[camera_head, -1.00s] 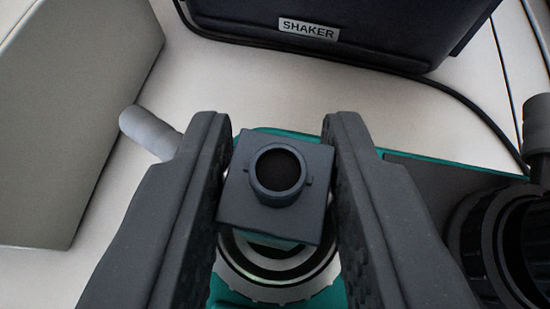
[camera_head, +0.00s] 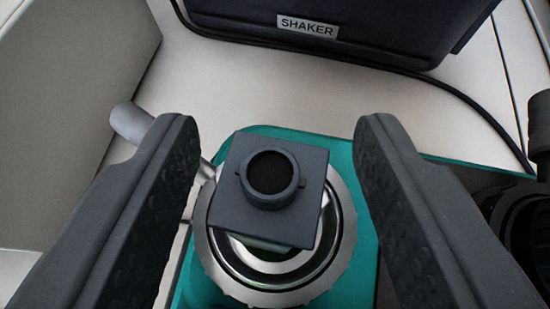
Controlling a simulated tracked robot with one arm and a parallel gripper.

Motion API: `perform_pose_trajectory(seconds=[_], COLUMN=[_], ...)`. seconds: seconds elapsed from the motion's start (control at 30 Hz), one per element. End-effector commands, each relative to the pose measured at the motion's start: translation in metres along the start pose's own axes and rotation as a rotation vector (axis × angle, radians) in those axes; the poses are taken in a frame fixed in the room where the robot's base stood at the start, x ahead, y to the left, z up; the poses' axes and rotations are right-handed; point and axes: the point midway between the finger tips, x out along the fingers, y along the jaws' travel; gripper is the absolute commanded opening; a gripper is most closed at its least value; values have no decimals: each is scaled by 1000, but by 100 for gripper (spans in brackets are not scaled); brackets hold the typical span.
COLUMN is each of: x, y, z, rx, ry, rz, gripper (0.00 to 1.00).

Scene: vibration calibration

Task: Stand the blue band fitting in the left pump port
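The fitting (camera_head: 307,205) shows from above as a dark grey-blue square top with a round black-centred collar. A blue band cannot be made out from this angle. It stands over the silver-ringed port (camera_head: 222,270) on the teal pump (camera_head: 345,152), turned slightly; its lower end is hidden by its top, so I cannot tell how deep it sits. My gripper (camera_head: 272,140) is open, with one finger on each side of the fitting and clear gaps to both.
A second, dark ringed port (camera_head: 528,235) is at the right edge. A grey pipe stub (camera_head: 142,125) sticks out at the pump's left. The dark SHAKER box (camera_head: 330,30) and a black cable (camera_head: 440,82) lie behind. A grey panel (camera_head: 70,110) stands at the left.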

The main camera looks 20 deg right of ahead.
Motion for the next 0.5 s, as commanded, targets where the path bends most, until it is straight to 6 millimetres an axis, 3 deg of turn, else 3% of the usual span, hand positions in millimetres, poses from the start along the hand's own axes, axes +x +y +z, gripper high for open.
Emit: perform_pose_trajectory(seconds=[0.27,0.5], x=[-2,-28], y=[-2,0], z=[0,-3], rx=[-3,0], ry=[-1,4], rz=[-4,0], gripper=[52,52])
